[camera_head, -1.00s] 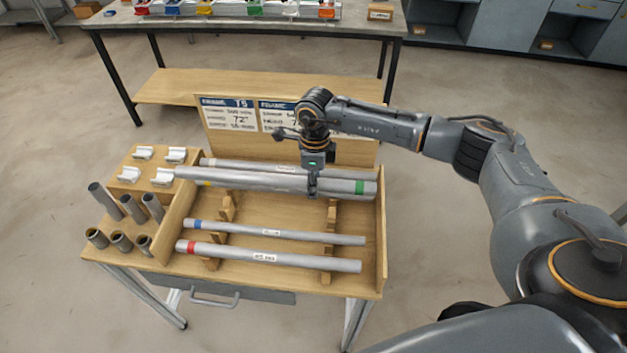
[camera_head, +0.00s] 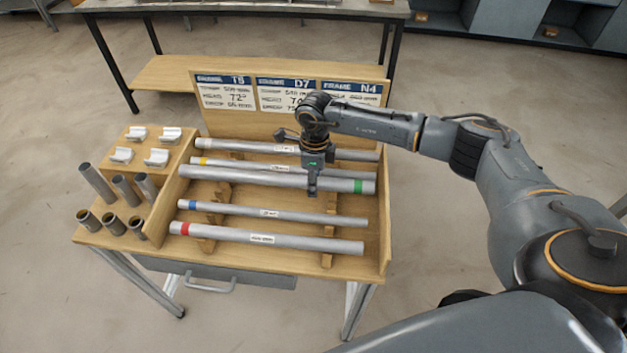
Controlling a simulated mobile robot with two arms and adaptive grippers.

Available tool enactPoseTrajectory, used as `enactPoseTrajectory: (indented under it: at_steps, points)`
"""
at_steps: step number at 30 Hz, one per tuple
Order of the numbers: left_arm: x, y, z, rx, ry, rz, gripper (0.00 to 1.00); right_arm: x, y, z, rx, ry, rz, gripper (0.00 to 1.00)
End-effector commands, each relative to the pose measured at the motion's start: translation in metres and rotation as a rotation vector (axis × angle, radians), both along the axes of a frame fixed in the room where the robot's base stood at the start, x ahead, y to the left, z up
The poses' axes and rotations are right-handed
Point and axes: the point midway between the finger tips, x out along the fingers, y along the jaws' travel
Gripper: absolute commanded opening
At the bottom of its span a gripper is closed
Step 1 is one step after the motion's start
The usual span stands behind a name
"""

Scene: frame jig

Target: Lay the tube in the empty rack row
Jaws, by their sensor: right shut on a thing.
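The tube lies across the wooden rack (camera_head: 216,194), between the yellow-banded tube (camera_head: 230,163) behind and the blue-banded tube (camera_head: 225,208) in front. I cannot tell whether it touches the rack supports or hangs just above them. A red-banded tube (camera_head: 215,234) lies in the front row and a plain-looking grey tube (camera_head: 240,147) in the back row. The held tube partly hides the yellow-banded one. My left gripper is not in view.
Short upright tubes (camera_head: 123,190) and white clamp blocks (camera_head: 156,157) stand left of the rack. A label board (camera_head: 230,118) rises behind it, and a right side wall (camera_head: 383,225) closes the rack. Another bench (camera_head: 250,72) stands farther back.

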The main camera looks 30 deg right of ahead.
Motion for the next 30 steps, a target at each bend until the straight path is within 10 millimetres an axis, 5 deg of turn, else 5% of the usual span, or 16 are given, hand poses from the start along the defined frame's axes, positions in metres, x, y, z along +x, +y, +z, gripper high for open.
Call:
enactPoseTrajectory:
  at_steps: [12,30]
  points:
    - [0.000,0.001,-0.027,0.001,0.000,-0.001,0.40,0.001,0.001,-0.030,0.002,-0.003,0.001,0.00]
    - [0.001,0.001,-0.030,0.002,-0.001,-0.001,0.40,0.001,0.001,-0.033,0.002,-0.003,0.001,0.00]
